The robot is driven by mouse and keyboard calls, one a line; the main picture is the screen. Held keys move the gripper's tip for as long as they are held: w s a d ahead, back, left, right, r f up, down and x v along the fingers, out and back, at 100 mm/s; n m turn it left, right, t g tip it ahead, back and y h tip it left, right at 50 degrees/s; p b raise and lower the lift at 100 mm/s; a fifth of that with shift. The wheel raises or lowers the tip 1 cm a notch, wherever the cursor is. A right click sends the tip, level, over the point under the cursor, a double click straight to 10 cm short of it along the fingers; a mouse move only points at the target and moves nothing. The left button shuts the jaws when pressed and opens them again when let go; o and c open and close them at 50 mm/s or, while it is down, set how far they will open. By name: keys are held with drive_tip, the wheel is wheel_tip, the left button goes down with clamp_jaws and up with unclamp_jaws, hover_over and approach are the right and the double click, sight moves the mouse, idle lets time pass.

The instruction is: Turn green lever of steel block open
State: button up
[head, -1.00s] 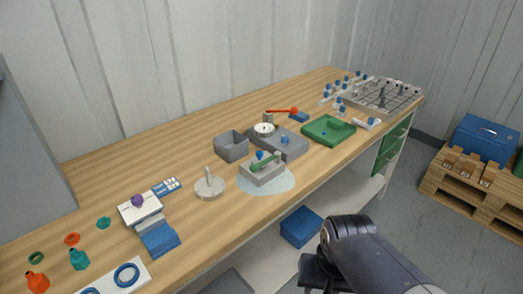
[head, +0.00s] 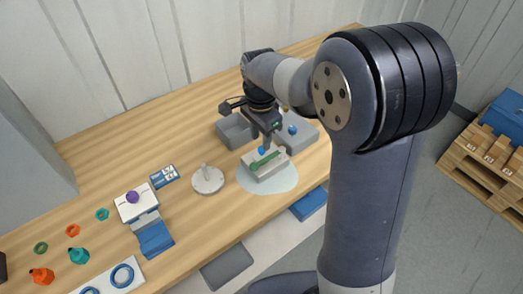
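The steel block (head: 270,174) is a small light-grey block standing on a pale round mat (head: 246,185) near the table's front edge. The green lever (head: 266,160) lies along its top, slanting up to the right. A blue knob (head: 262,150) shows at the block's back. My gripper (head: 269,143) points down just above and behind the block, close to the blue knob and the lever. I cannot tell whether it touches either, and its fingers are too small to tell their opening.
A grey disc with a post (head: 207,181) stands left of the mat. A grey open box (head: 233,131) and a grey block (head: 303,134) are behind. My arm hides the table's right side. The wood left of the box is clear.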

sight(261, 162)
wheel_tip(261, 162, down, 9)
drive_tip(key=shift+r+p, duration=0.15)
drive_tip(key=shift+p, duration=0.35)
drive_tip(key=shift+c, duration=0.4)
clamp_jaws()
